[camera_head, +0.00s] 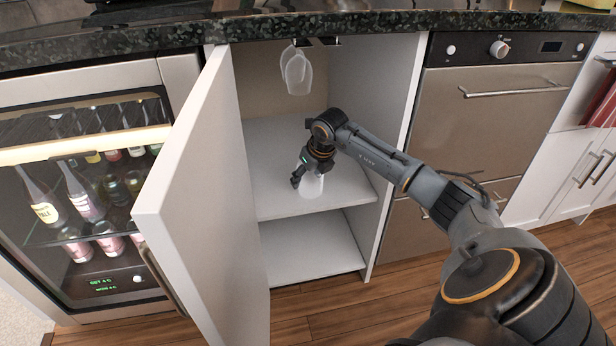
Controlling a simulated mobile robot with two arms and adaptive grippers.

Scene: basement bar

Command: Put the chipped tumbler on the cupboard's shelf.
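The cupboard (350,85) stands open, with its white door (205,200) swung out to the left. My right arm reaches in from the right, and its gripper (304,176) is inside, over the middle shelf (270,205). A clear glass tumbler (313,187) is right at the gripper, upright or nearly so, low at the shelf's surface. A dark finger shows along the tumbler's left side; the gripper's body hides its upper part. I cannot tell whether the fingers press on the glass or whether its base touches the shelf. No chip can be made out. My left gripper is not in view.
Stemmed glasses (297,72) hang upside down from a rack at the cupboard's top, above the gripper. A glass-front drinks fridge (90,200) stands left and an oven (495,110) right. The shelf around the tumbler and the lower compartment (305,250) look empty.

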